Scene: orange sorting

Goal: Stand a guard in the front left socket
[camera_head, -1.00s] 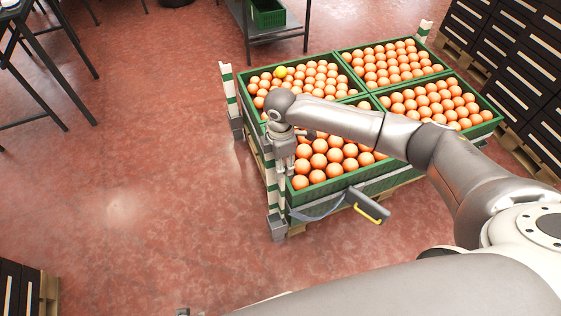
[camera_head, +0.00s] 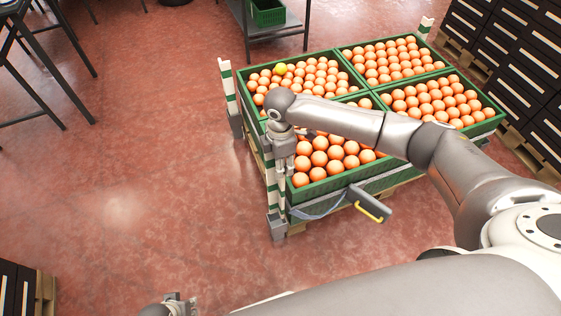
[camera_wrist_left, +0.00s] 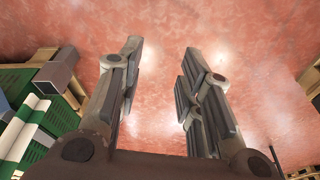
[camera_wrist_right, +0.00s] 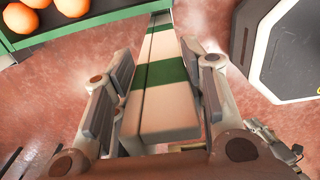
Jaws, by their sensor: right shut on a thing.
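A white guard with green bands (camera_head: 281,185) is upright at the front left corner of the pallet. My right gripper (camera_head: 285,163) is shut on its upper part; the right wrist view shows the guard (camera_wrist_right: 167,105) between the fingers (camera_wrist_right: 160,100). Its lower part runs down by the grey front left socket (camera_head: 277,228); I cannot tell how deep it sits. My left gripper (camera_head: 182,300) is at the bottom edge, apart from the guard; the left wrist view shows its fingers (camera_wrist_left: 160,85) open and empty. Striped guard (camera_wrist_left: 22,135) and a grey socket (camera_wrist_left: 58,73) show there too.
Green crates (camera_head: 345,192) full of oranges fill the pallet; one yellow fruit (camera_head: 280,69) lies among them. Guards stand at the back left (camera_head: 228,90) and back right (camera_head: 425,27). A yellow-handled tool (camera_head: 370,203) hangs in front.

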